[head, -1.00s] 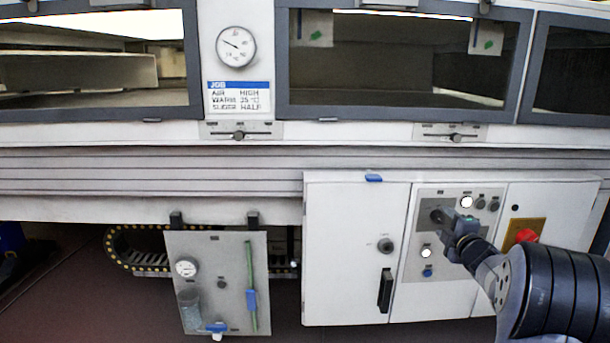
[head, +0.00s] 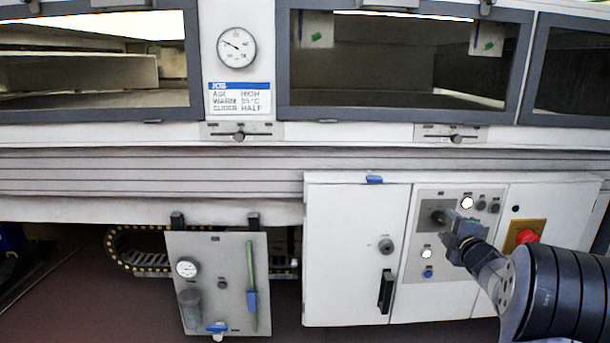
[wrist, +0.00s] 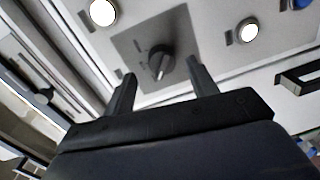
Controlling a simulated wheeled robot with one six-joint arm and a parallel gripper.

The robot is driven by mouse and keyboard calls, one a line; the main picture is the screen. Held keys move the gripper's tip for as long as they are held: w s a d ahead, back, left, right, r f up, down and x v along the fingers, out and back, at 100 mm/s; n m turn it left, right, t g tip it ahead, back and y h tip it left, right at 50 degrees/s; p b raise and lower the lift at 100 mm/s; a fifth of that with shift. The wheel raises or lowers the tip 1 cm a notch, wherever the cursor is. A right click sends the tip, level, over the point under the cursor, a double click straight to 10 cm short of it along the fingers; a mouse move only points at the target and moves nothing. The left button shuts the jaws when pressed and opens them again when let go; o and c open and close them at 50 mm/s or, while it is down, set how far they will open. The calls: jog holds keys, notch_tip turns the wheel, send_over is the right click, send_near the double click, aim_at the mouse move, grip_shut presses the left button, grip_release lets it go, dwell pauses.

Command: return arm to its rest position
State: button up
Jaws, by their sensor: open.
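My gripper (head: 452,226) is in front of the control panel (head: 412,262) on the white cabinet, at the right of the head view. In the wrist view my gripper (wrist: 160,85) has its two fingers spread apart with nothing between them. A dark rotary knob (wrist: 161,62) on a grey plate shows beyond the fingertips, apart from them. In the head view the knob (head: 437,216) sits just left of the gripper. My arm reaches in from the lower right.
A red emergency button (head: 527,237) on a yellow plate is close to my arm. Lit white buttons (head: 467,202) are on the panel. A black door handle (head: 385,291) sticks out at left. A grey board (head: 217,270) with a gauge hangs further left. Tunnel windows (head: 400,60) run above.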

aim_at(441, 218)
jog(key=s+p, duration=0.2)
jog(key=s, duration=0.5)
jog(key=w+b, duration=0.1)
jog(key=w, duration=0.4)
jog(key=w+b, duration=0.2)
jog(key=w, duration=0.3)
jog(key=shift+f, duration=0.2)
jog(key=shift+r+m+p, duration=0.3)
jog(key=shift+p, duration=0.4)
jog(key=shift+m+p, duration=0.5)
jog(key=shift+m, duration=0.1)
jog(key=m+p, duration=0.3)
jog(key=shift+m+y, duration=0.3)
jog(key=shift+m, duration=0.1)
jog(key=m+p, duration=0.2)
jog(key=shift+f+m, duration=0.1)
jog(key=shift+m, duration=0.3)
jog(key=m+p, duration=0.4)
jog(key=m, duration=0.1)
jog(key=shift+f+y, duration=0.1)
jog(key=shift+y, duration=0.2)
jog(key=m+p, duration=0.3)
jog(key=m, duration=0.1)
jog(key=shift+f+m+t, duration=0.1)
jog(key=shift+m+t, duration=0.2)
jog(key=shift+f+m, duration=0.1)
jog(key=shift+m, duration=0.3)
jog(key=shift+a, duration=0.1)
